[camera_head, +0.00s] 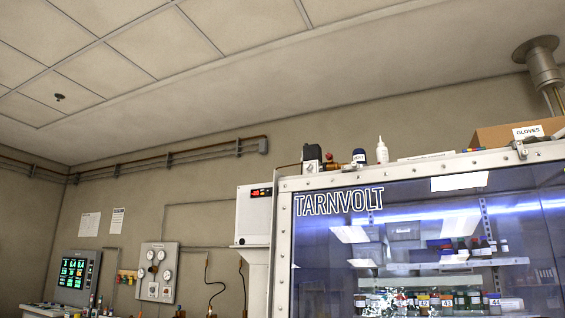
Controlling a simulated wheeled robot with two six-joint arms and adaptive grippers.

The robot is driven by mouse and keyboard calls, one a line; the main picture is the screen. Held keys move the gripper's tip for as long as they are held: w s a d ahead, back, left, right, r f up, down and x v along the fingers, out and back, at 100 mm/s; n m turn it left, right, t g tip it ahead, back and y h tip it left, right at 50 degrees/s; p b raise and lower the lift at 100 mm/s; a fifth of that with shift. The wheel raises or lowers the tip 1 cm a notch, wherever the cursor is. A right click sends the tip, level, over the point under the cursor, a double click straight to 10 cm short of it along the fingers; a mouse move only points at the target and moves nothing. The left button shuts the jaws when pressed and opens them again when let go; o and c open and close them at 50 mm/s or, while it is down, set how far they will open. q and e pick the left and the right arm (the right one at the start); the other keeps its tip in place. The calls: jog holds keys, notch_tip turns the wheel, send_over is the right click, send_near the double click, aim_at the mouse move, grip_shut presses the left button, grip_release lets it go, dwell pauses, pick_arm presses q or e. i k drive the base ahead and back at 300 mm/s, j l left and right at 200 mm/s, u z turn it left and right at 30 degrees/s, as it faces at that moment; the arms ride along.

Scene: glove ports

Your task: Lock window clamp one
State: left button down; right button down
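The glove box window (400,240) fills the lower right, a clear pane marked TARNVOLT in a pale bolted frame (283,240). A small metal fitting (520,149) sits on the frame's top edge at the right, below the box marked GLOVES. It looks like a clamp, but it is too small to tell whether it is locked. I see no number marking a clamp as one. The lower part of the window is cut off by the picture's bottom edge. Neither of my grippers is in view.
On top of the glove box stand a white bottle (382,151), a dark device (311,158) and a GLOVES carton (505,134). A white wall unit (253,214) hangs just left of the frame. A gauge panel (158,271) and a lit screen (75,277) are farther left.

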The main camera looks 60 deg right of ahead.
aim_at(354, 165)
jog(key=i+z, duration=0.3)
jog(key=i, duration=0.3)
jog(key=i+j+z, duration=0.3)
jog(key=i, duration=0.3)
jog(key=i+z, duration=0.15)
jog(key=z, duration=0.3)
jog(key=i+z, duration=0.15)
jog(key=z, duration=0.25)
jog(key=i+z, duration=0.15)
jog(key=z, duration=0.3)
jog(key=i+j+z, duration=0.15)
jog(key=z, duration=0.25)
